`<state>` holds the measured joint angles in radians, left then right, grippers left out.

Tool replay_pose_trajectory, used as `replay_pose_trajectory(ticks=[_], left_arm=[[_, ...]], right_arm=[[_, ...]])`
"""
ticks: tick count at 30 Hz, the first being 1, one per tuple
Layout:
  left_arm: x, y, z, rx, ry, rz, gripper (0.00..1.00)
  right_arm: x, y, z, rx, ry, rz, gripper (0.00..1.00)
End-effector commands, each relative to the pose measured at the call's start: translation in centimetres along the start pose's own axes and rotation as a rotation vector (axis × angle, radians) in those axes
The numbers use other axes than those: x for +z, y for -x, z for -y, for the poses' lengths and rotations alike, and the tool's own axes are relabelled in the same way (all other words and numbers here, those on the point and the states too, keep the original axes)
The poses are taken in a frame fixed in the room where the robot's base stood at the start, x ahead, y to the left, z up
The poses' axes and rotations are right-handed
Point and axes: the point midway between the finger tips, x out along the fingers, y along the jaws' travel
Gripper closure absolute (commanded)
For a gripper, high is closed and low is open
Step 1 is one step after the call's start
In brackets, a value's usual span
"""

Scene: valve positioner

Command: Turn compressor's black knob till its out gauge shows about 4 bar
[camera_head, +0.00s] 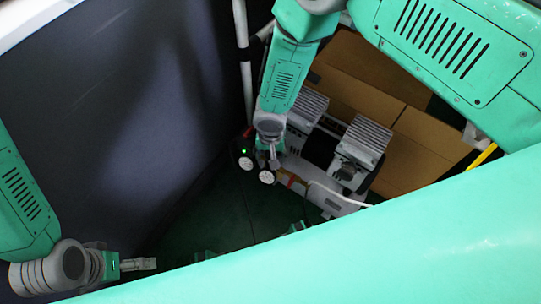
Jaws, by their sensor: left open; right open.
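The compressor (362,143) stands right of the middle, with two grey finned heads. Two small round gauges with white faces and black rims sit at its left, one at the left (246,163) and one lower right (267,177). Their needles are too small to read, and I cannot tell which is the out gauge. I cannot make out the black knob; my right gripper covers part of this area. My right gripper (274,161) points down, open, close beside the gauges; contact cannot be told. My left gripper (145,264) is open and empty at the lower left, far from the compressor.
A large cardboard box (365,75) stands behind the compressor. A dark panel (110,110) fills the left side, with a white upright pole (243,60) at its right edge. A white hose (340,197) runs in front of the compressor. Dark green floor (215,215) lies clear between the grippers.

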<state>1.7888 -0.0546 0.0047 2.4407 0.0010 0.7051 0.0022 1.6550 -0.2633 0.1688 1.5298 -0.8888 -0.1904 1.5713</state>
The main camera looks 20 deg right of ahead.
Motion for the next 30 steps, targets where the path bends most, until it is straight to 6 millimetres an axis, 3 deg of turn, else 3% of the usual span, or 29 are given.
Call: replay_pose_trajectory(ticks=[8, 12, 23, 30], left_arm=[[-0.03, 0.0, 0.0, 0.0, 0.0, -0.001, 0.0], [-0.02, 0.0, 0.0, 0.0, 0.0, -0.001, 0.0], [-0.03, 0.16, 0.0, 0.0, 0.0, -0.001, 0.0], [-0.05, 0.7, 0.0, 0.0, 0.0, 0.0, 0.0]], right_arm=[[-0.05, -0.08, -0.01, -0.001, -0.001, 0.0, 0.48], [-0.05, -0.08, 0.01, -0.001, 0.0, 0.0, 0.97], [-0.03, -0.03, 0.08, -0.001, -0.028, -0.001, 0.97], [-0.05, 0.06, 0.2, -0.002, -0.152, -0.002, 0.97]])
